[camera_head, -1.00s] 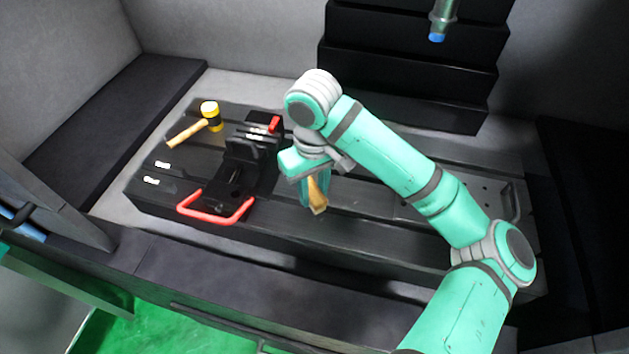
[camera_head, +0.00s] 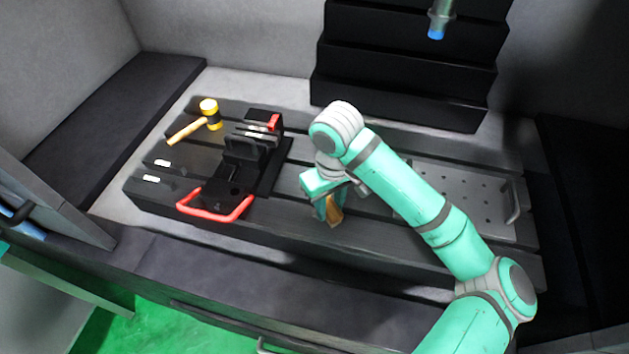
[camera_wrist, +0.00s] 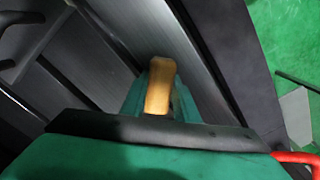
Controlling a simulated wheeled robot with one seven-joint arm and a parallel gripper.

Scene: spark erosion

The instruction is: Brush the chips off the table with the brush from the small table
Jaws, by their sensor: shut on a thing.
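The brush (camera_head: 334,212) shows as a tan wooden piece at my gripper's fingers; its bristles cannot be made out. My gripper (camera_head: 326,208) is shut on it, low over the front middle of the dark slotted table (camera_head: 380,245), right of the vise. I cannot tell whether the brush touches the table. In the wrist view the brush's wooden end (camera_wrist: 160,88) stands between the teal fingers (camera_wrist: 150,100). No chips can be made out on the table at this size.
A black vise (camera_head: 240,165) with a red handle (camera_head: 215,208) stands on the table's left half. A yellow-headed mallet (camera_head: 208,112) lies behind it, with small pale blocks (camera_head: 152,179) at the left edge. A perforated plate (camera_head: 465,195) lies at the right. A nozzle (camera_head: 440,20) hangs above the back.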

